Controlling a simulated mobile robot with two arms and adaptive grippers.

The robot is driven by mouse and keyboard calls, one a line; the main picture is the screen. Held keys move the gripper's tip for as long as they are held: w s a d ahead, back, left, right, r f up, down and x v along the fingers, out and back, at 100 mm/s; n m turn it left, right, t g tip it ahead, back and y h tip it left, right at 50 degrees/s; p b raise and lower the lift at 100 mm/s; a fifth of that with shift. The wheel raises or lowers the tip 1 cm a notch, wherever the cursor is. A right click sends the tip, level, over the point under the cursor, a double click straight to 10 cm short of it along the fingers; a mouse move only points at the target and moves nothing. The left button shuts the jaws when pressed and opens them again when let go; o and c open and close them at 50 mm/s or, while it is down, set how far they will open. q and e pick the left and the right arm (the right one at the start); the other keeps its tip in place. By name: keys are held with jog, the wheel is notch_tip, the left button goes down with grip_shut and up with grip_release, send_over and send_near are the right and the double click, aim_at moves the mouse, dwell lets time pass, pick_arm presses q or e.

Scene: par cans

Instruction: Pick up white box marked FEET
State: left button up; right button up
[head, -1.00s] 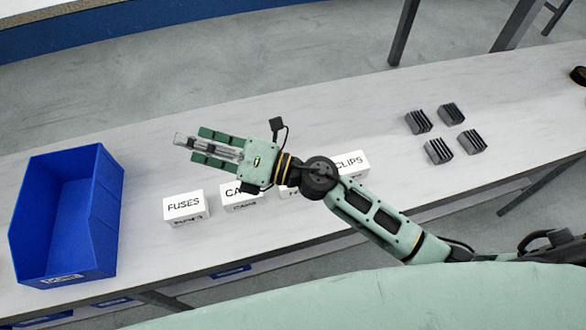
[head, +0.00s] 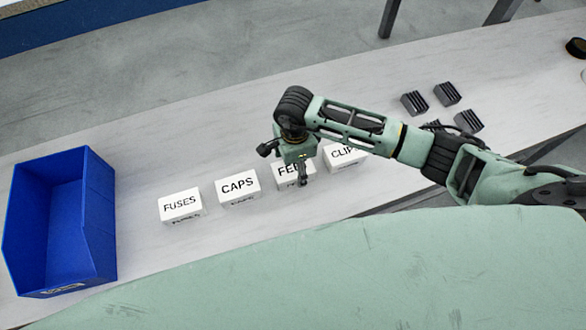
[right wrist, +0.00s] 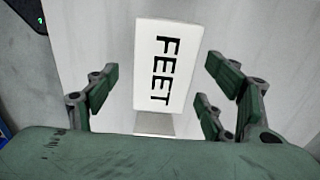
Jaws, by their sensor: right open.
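The white box marked FEET (head: 287,180) stands on the table in a row of white boxes. In the head view my right gripper (head: 302,180) points down over it and hides part of its label. In the right wrist view the FEET box (right wrist: 166,70) shows whole lettering and lies between the spread fingers of my right gripper (right wrist: 165,95). The right gripper is open, with a gap on each side of the box. My left gripper is not in view.
White boxes marked FUSES (head: 181,205), CAPS (head: 238,185) and CLIPS (head: 345,156) stand close by in the same row. A blue bin (head: 100,215) stands at the left. Several dark finned blocks (head: 446,93) and a black roll (head: 577,47) lie at the right.

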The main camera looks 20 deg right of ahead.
aim_at(293, 167)
jog(key=shift+w+a+f+p, duration=0.15)
jog(key=shift+f+p, duration=0.25)
jog(key=shift+f, duration=1.7)
jog(key=shift+c, duration=0.3)
jog(key=c, duration=1.3)
